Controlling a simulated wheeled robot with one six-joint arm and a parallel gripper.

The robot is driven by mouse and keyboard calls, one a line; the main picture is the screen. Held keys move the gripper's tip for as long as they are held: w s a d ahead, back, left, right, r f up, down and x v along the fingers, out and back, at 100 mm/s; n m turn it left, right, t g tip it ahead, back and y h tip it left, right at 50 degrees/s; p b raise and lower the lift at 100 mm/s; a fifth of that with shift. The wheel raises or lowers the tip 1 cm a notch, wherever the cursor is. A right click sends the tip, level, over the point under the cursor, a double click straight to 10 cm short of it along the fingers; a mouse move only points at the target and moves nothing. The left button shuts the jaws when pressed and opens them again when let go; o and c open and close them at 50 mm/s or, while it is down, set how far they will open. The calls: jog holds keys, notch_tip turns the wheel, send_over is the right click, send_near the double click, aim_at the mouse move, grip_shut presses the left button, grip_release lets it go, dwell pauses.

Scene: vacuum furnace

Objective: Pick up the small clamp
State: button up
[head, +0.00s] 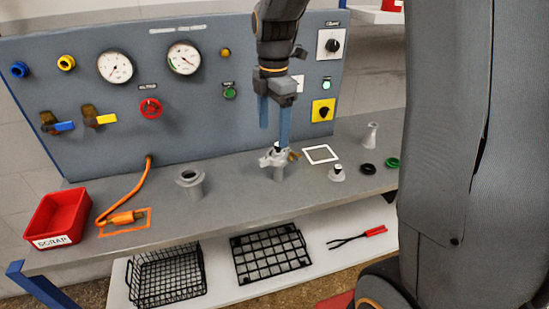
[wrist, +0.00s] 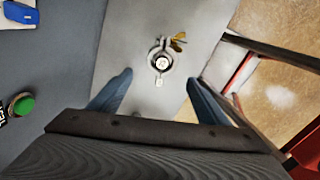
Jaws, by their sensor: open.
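The small clamp (head: 270,160) is a light grey metal ring with a brass wing nut (head: 294,155). It sits at the top of a short grey post on the bench. In the wrist view the clamp (wrist: 151,58) shows from above, around a round pale centre, with the wing nut (wrist: 178,42) at its upper right. My gripper (head: 274,138) points down with its blue fingers open, just above the clamp. In the wrist view my gripper (wrist: 158,78) has one finger on each side, and the clamp lies a little beyond the gap. I cannot tell whether a finger touches it.
The gauge panel (head: 200,130) stands behind the bench. A grey flanged stub (head: 190,187) is left of the clamp; a white square outline (head: 320,154), a small fitting (head: 337,174) and a black ring (head: 368,169) are right. A red scrap bin (head: 62,213) is at far left.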

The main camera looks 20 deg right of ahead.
aim_at(275, 150)
jog(key=shift+d+f+p, duration=0.15)
jog(key=shift+f+p, duration=0.5)
jog(key=shift+f, duration=1.3)
jog(key=shift+d+f+p, duration=0.15)
jog(key=shift+f+p, duration=0.5)
jog(key=shift+f, duration=1.3)
jog(key=c, duration=1.2)
jog(key=shift+o, duration=0.2)
